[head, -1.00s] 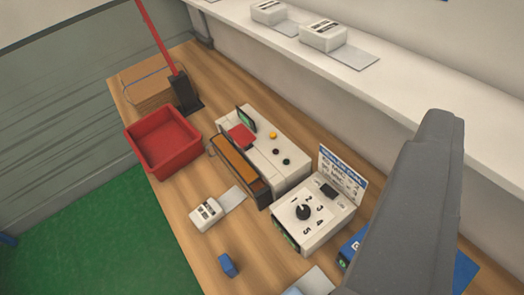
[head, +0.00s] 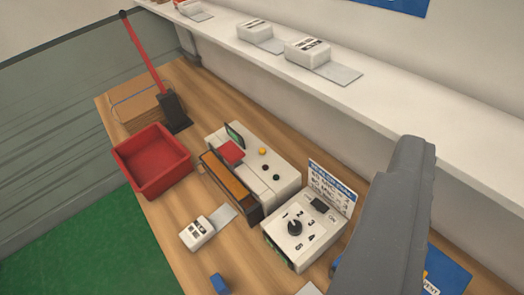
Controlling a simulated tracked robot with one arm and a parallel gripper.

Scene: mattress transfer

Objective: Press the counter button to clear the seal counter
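The white sealing machine (head: 240,140) stands on the wooden bench in the middle of the head view. On its top are a small green display (head: 234,134), a red pad (head: 231,152), a yellow button (head: 262,151) and two dark buttons, one (head: 266,167) nearer the yellow one and one (head: 276,177) farther along. I cannot read which is the counter button. A brown strip (head: 225,175) runs along the machine's front. A grey part of my arm or gripper (head: 393,220) fills the lower right, apart from the machine. Its fingertips cannot be made out.
A white dial box (head: 270,232) with a small sign stands right of the machine. A red bin (head: 152,160), a red-handled lever (head: 172,105) and brown boards (head: 140,107) are to the left. A white shelf (head: 400,115) runs behind. A small white box (head: 197,233) sits in front.

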